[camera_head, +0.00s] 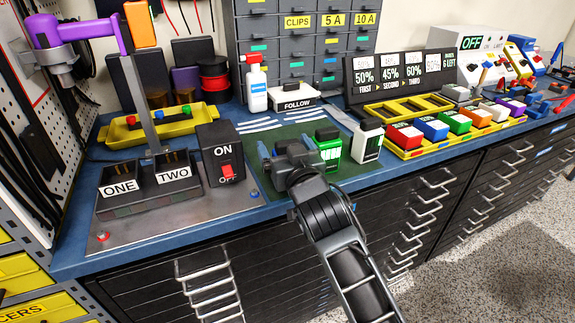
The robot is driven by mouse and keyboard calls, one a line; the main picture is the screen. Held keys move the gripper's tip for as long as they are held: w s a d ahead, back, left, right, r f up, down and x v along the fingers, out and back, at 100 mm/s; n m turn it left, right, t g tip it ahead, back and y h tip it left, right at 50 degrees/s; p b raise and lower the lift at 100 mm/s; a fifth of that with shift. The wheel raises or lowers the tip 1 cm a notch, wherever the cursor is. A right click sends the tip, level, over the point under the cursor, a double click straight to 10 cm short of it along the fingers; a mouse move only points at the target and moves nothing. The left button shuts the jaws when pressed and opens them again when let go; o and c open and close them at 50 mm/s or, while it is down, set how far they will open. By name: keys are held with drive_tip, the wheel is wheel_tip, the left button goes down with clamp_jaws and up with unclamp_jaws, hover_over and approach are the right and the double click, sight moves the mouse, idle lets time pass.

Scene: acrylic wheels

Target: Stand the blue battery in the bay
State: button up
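The blue battery (431,128) sits in a yellow tray (412,153) on the right half of the bench, between a red battery (405,135) and a green one (457,122). No single place is marked as the bay. Two black holders labelled ONE (121,188) and TWO (174,173) stand on a grey plate at the left, with what look like metal contacts on top. An empty yellow frame with openings (372,110) lies behind the batteries. My gripper (277,160) is over the green mat, left of the blue battery and apart from it.
A spray bottle (256,86) and a FOLLOW stand (297,101) are behind. A sign board (395,74) rises behind the frame.

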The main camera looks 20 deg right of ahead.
drive_tip(key=c, duration=1.3)
drive_tip(key=shift+r, duration=0.1)
drive_tip(key=shift+c, duration=0.4)
